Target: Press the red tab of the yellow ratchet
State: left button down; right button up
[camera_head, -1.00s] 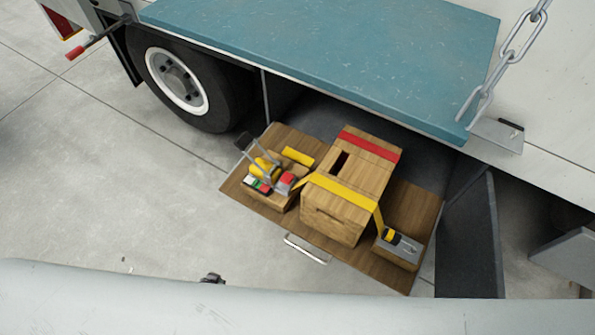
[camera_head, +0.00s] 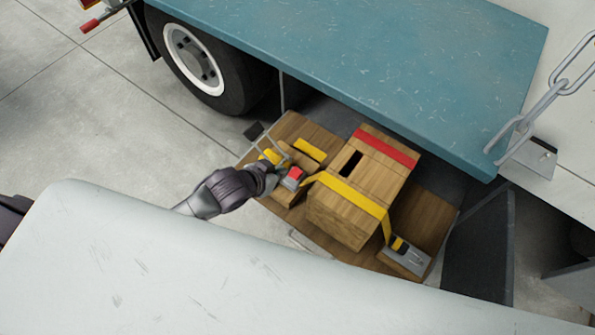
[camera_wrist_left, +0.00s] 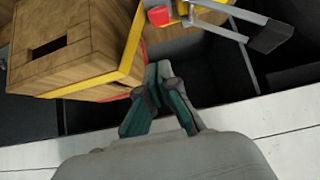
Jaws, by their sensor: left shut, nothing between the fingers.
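The yellow ratchet (camera_head: 270,156) with a metal handle sits on the left of the wooden drawer in the head view. Its red tab (camera_head: 294,173) faces up beside the wooden box. My left gripper (camera_head: 268,180) is shut and empty, just left of the red tab, partly covering the ratchet. In the left wrist view the left fingertips (camera_wrist_left: 160,70) are together, below the red tab (camera_wrist_left: 159,15), with an apparent gap between them. The ratchet (camera_wrist_left: 188,8) is cut by that view's top edge. My right gripper is not in view.
The wooden box (camera_head: 345,213) with yellow and red straps stands right of the ratchet. A second, metal ratchet (camera_head: 405,258) lies at the drawer's right. The truck's blue bed (camera_head: 370,70) overhangs behind. A chain (camera_head: 540,105) hangs at the right.

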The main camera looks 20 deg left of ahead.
pick_arm(q)
jog(key=shift+w, duration=0.1)
jog(key=b, duration=0.2)
send_over(297, 176)
jog(key=f, duration=0.7)
jog(key=shift+s+f, duration=0.15)
jog(key=shift+s, duration=0.1)
notch_tip(297, 176, down, 3)
jog(key=shift+r, duration=0.2)
jog(key=shift+f, duration=0.65)
jog(key=shift+s+f, duration=0.1)
jog(key=shift+f+b, duration=0.5)
jog(key=shift+f, duration=0.4)
jog(key=shift+s+a, duration=0.1)
